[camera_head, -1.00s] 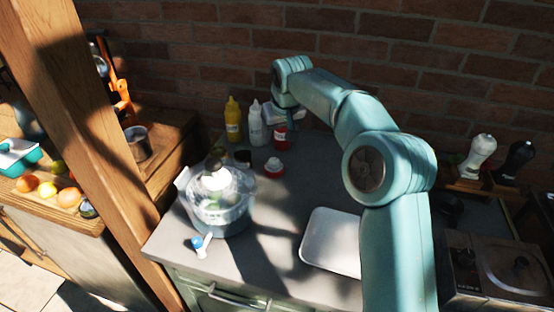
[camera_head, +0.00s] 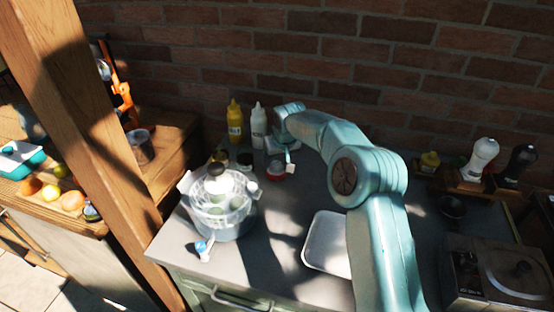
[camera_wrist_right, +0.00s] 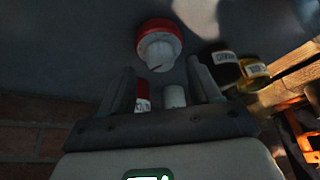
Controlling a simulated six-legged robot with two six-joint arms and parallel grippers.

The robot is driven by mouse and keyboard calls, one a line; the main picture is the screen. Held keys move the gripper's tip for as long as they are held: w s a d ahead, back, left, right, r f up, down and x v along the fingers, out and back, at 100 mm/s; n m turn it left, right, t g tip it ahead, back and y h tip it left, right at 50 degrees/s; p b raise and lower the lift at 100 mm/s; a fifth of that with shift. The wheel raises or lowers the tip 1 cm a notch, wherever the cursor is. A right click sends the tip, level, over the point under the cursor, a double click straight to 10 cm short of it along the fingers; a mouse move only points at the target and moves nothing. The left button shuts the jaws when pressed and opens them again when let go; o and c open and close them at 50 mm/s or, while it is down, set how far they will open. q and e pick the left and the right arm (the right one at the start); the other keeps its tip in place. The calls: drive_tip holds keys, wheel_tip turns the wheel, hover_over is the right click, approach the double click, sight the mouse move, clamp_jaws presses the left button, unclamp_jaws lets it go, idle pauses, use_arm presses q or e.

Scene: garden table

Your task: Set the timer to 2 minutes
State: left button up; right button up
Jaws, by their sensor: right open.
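The timer (camera_head: 275,169) is a small round red thing with a white dial, standing on the grey counter behind the clear bowl. In the wrist view the timer (camera_wrist_right: 158,44) shows its white knob with a dark mark, just beyond the fingertips. My right gripper (camera_head: 289,163) is at the timer in the head view and partly covers it. In the wrist view my right gripper (camera_wrist_right: 160,70) is open and empty, its two fingers apart on either side of the line to the timer. I cannot tell whether they touch it. My left gripper is not in view.
A yellow bottle (camera_head: 235,121) and a white bottle (camera_head: 258,126) stand behind the timer. Small dark jars (camera_head: 244,159) stand to its left. A clear-lidded bowl (camera_head: 218,205) is in front, and a white tray (camera_head: 326,243) is at the front right.

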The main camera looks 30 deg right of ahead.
sight(276, 166)
drive_tip(key=shift+x, duration=1.1)
drive_tip(key=shift+w+f, duration=0.2)
drive_tip(key=c, duration=1)
drive_tip(key=o, duration=1)
